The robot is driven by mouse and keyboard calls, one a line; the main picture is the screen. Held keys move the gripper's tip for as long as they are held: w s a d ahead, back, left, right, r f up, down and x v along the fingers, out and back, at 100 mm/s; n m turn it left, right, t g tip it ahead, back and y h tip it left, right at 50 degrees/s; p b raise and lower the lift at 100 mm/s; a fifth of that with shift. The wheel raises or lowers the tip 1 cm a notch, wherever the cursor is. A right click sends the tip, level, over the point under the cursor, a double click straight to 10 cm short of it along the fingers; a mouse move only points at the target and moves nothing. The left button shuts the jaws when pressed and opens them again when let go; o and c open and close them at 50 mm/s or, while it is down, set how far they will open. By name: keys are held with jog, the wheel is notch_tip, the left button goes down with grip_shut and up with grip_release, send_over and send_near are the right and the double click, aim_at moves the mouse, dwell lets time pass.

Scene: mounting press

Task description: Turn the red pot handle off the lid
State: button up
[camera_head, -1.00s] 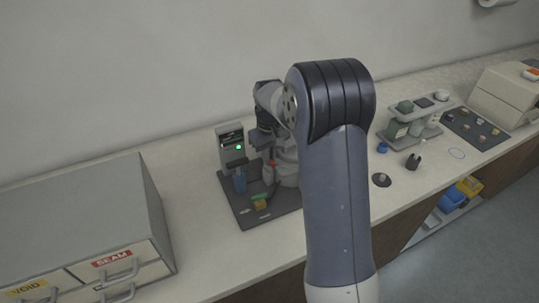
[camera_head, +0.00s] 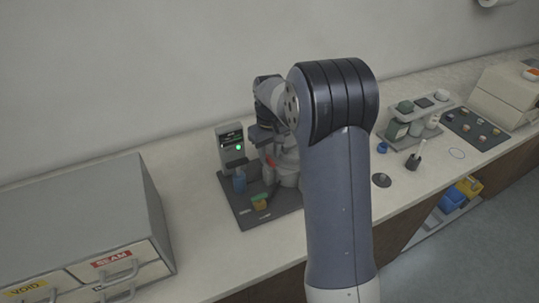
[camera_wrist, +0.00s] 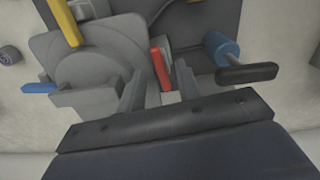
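The red pot handle (camera_wrist: 159,66) is a short bar at the middle of the wrist view, on grey press parts. Its red also shows in the head view (camera_head: 270,162), partly covered by my gripper. My gripper (camera_wrist: 158,88) is open, with one finger on each side of the handle's line and a visible gap to each. I cannot tell how far down the fingers reach. The grey round part (camera_wrist: 98,68) to the left is probably the pot or lid; which one is unclear. In the head view my arm hides much of the press.
A yellow bar (camera_wrist: 63,22) and a blue bar (camera_wrist: 39,88) lie left of the handle. A blue knob (camera_wrist: 221,48) with a dark lever (camera_wrist: 247,73) is close on the right. A control box (camera_head: 231,148) shows a green light. A drawer cabinet (camera_head: 95,220) stands left.

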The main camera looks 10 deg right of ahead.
aim_at(269, 159)
notch_tip(269, 159, up, 10)
jog(key=shift+f+b, duration=0.2)
jog(key=shift+b, duration=0.15)
notch_tip(269, 159, down, 11)
jog(key=shift+r+p, duration=0.2)
jog(key=shift+p, duration=0.3)
jog(key=shift+f, duration=0.15)
jog(key=shift+m, duration=0.3)
